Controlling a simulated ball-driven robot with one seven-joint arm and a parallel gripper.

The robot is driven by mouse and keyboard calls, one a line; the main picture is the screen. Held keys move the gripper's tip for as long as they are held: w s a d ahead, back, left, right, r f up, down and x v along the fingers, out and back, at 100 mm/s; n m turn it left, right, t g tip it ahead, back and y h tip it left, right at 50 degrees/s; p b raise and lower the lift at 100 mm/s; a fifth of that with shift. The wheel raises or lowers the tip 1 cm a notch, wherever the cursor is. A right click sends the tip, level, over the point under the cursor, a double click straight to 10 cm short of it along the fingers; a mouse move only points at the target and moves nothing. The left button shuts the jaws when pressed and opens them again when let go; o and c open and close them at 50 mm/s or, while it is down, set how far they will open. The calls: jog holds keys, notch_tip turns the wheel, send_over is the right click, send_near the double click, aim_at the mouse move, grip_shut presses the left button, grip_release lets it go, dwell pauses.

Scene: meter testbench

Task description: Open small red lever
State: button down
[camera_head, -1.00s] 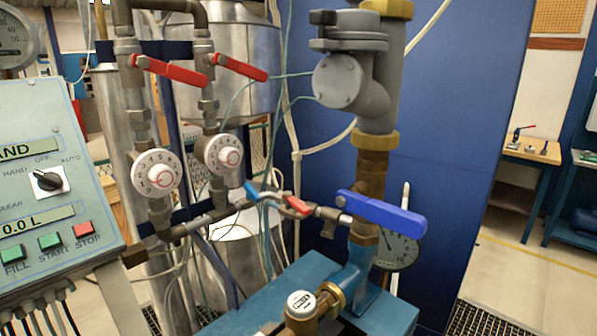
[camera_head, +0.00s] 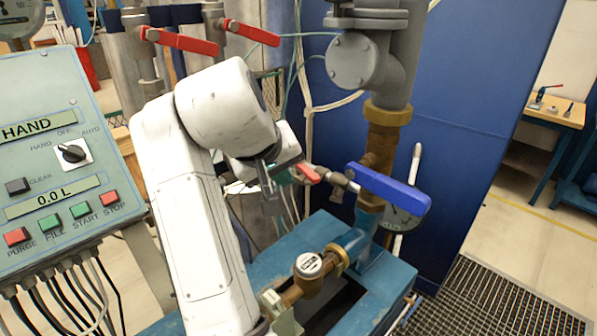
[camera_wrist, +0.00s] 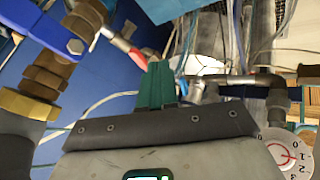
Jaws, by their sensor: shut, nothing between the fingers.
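The small red lever (camera_head: 308,173) sits on the thin horizontal pipe, left of the large blue lever (camera_head: 388,187). My gripper (camera_head: 287,176) is just left of the small red lever and partly covers the pipe around it. In the wrist view, my gripper's teal fingers (camera_wrist: 158,72) are together with nothing between them. The small red lever (camera_wrist: 128,49) shows just left of the fingertips there. I cannot tell whether they touch.
Two larger red levers (camera_head: 180,40) are above on the upright pipes. A control panel (camera_head: 60,120) stands at left. A thick grey and brass pipe (camera_head: 385,130) rises at right.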

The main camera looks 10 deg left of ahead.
aim_at(306, 170)
notch_tip(306, 170, up, 3)
jog(key=a, duration=0.3)
jog(key=w+d+f+p, duration=0.4)
jog(key=w+f, duration=0.3)
jog(key=shift+w+d+f, duration=0.2)
jog(key=shift+d+f, duration=0.05)
jog(key=shift+d, duration=0.1)
jog(key=shift+w, duration=0.1)
